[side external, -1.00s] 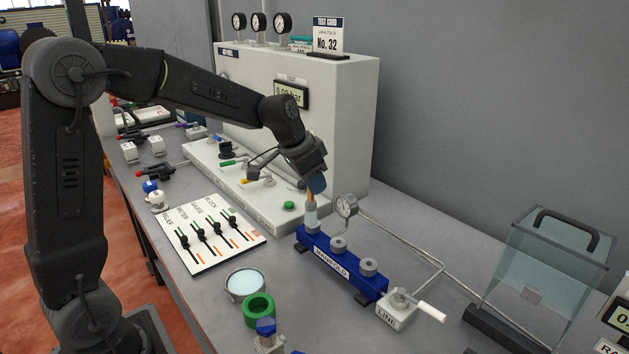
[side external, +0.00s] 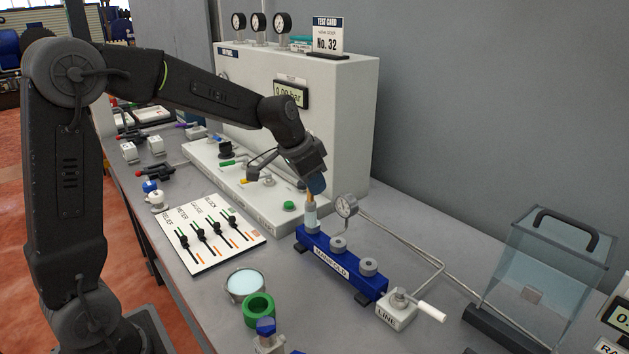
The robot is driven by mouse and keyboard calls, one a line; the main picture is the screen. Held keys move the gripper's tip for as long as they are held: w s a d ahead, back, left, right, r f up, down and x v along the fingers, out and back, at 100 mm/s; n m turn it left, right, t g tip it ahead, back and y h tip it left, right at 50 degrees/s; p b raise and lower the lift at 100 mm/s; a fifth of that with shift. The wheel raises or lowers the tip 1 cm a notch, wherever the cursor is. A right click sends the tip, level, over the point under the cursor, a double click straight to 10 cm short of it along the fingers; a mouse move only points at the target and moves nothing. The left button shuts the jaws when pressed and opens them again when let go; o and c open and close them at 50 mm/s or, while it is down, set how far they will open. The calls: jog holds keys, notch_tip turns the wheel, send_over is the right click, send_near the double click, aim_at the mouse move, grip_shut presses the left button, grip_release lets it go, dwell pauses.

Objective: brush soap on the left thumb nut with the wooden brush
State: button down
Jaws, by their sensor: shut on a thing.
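My gripper (side external: 315,183) is shut on the wooden brush (side external: 310,199) above the left end of the blue manifold (side external: 325,255). The brush points down, and its pale lower end (side external: 311,217) is at the left position of the manifold. The left thumb nut is hidden or covered there, and I cannot tell whether the bristles touch it. Two grey thumb nuts show farther right, the middle one (side external: 338,243) and the right one (side external: 369,265). A round dish of pale blue liquid (side external: 246,283) stands in front of the manifold.
A gauge (side external: 346,206) stands close to the right of the brush. A line valve (side external: 398,307) with a white handle and a pipe lie to the right. A green ring (side external: 258,308) is beside the dish. A clear tank (side external: 545,265) stands far right. A lever board (side external: 210,233) lies left.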

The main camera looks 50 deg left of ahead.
jog(key=shift+w+f, duration=0.1)
jog(key=shift+w, duration=0.05)
jog(key=shift+w, duration=0.35)
jog(key=shift+s, duration=0.1)
jog(key=shift+s+r, duration=0.2)
jog(key=shift+s, duration=0.2)
jog(key=shift+r, duration=3)
